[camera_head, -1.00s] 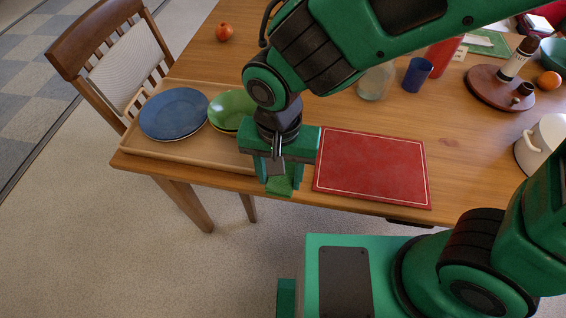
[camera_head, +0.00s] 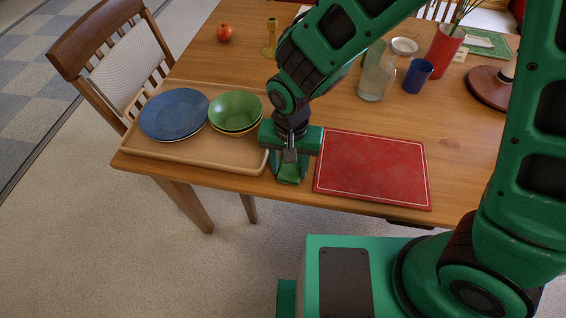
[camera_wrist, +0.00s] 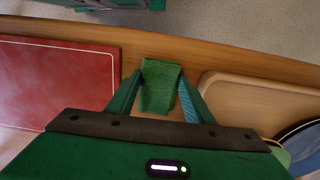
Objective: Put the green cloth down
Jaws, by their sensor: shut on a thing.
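The green cloth (camera_wrist: 160,86) is a small folded piece between my gripper's two fingers in the wrist view. My gripper (camera_head: 289,176) is shut on it and points down at the table's front edge, between the wooden tray and the red placemat. In the head view the cloth (camera_head: 288,182) shows only as a small green patch at the fingertips. In the wrist view it lies over or just above the wooden table (camera_wrist: 215,57). I cannot tell whether it touches the wood.
The wooden tray (camera_head: 190,154) with a blue plate (camera_head: 174,113) and stacked bowls (camera_head: 236,111) is on the left. The red placemat (camera_head: 371,167) lies to the right. A glass jar (camera_head: 375,80), blue cup (camera_head: 417,76) and red vase (camera_head: 443,52) stand farther back. A narrow bare strip separates tray and placemat.

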